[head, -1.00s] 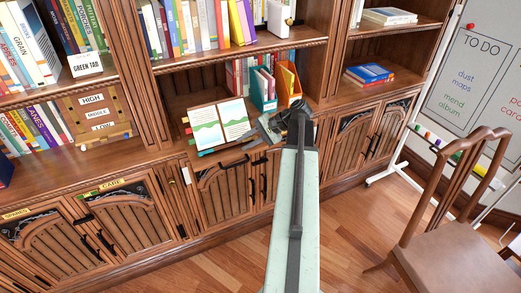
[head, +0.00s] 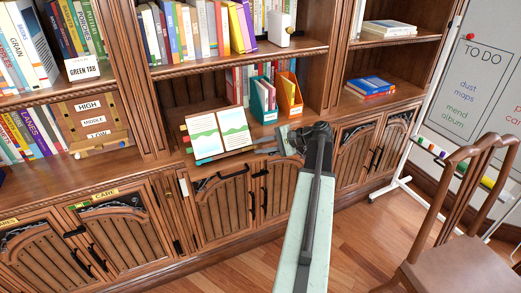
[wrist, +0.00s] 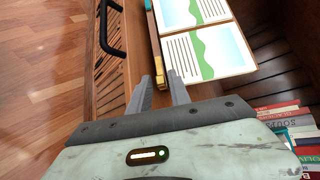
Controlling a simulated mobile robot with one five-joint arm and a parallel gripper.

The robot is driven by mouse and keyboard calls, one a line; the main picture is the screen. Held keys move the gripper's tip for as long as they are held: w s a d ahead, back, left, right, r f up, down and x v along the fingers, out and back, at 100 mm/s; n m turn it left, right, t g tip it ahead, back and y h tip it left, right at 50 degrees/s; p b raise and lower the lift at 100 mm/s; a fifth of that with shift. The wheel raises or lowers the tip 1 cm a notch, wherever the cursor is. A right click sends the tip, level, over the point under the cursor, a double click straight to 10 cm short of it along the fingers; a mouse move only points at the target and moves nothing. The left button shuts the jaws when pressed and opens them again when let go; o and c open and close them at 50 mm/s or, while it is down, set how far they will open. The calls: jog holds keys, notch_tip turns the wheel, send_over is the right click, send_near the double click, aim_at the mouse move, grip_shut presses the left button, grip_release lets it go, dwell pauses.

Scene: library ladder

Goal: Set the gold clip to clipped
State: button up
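An open book (head: 219,133) with white pages and green and blue pictures rests on a stand on the cabinet ledge; it also shows in the wrist view (wrist: 196,47). A small gold piece, which looks like the gold clip (wrist: 173,79), sits at the near end of the stand's lower lip in the wrist view. My gripper (wrist: 160,82) is open, its two grey fingers apart. Its tips are at the gold piece, close to the right fingertip; I cannot tell whether they touch. In the head view my gripper (head: 270,150) is right of the stand, and the clip is too small to make out.
A teal holder (head: 263,101) and an orange holder (head: 290,96) with books stand behind my gripper. Cabinet doors with dark handles (head: 265,187) are below the ledge. A wooden chair (head: 460,225) stands at the right. The floor (head: 345,235) before the cabinets is clear.

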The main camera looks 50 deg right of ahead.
aim_at(243, 149)
grip_shut()
jog(key=shift+w, duration=0.1)
